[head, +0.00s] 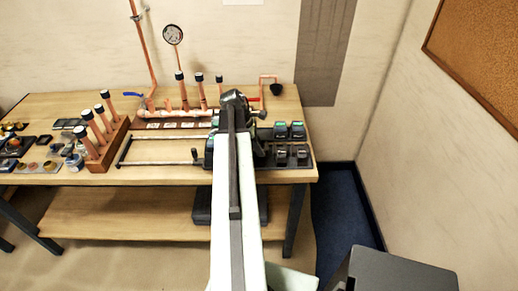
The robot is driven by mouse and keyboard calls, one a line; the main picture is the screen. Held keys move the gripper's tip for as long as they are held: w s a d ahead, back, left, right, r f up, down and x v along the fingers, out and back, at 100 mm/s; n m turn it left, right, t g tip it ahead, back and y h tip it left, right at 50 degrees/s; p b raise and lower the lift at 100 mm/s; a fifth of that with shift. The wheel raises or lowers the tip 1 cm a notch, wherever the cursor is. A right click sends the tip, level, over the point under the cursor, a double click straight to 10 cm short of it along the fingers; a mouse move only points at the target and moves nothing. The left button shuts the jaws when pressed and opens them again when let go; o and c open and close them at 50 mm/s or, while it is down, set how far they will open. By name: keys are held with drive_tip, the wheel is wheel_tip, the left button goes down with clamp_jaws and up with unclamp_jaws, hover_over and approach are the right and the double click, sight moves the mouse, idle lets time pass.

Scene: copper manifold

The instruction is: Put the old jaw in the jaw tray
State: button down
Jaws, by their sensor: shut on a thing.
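My gripper (236,99) is above the right part of the workbench, at the far end of my outstretched arm. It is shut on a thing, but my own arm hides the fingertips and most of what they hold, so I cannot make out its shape. A dark tray (307,163), which looks like the jaw tray, lies at the bench's right front, to the right of my arm. My arm covers the area at the tray's left. I cannot pick out the old jaw for certain.
A wooden rack (123,130) of copper tubes with black caps stands at left, beside small jars and tins. Behind are copper pipes and a round gauge (173,34). A rail with a crank handle (194,155) lies left of my arm. The bench (180,172) ends just right of the tray.

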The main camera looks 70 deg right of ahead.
drive_tip(key=shift+f+b, duration=0.45)
drive_tip(key=shift+f, duration=0.05)
drive_tip(key=c, duration=0.6)
unclamp_jaws()
wheel_tip(320, 180, up, 8)
drive_tip(key=p, duration=0.8)
drive_tip(key=shift+r, duration=0.1)
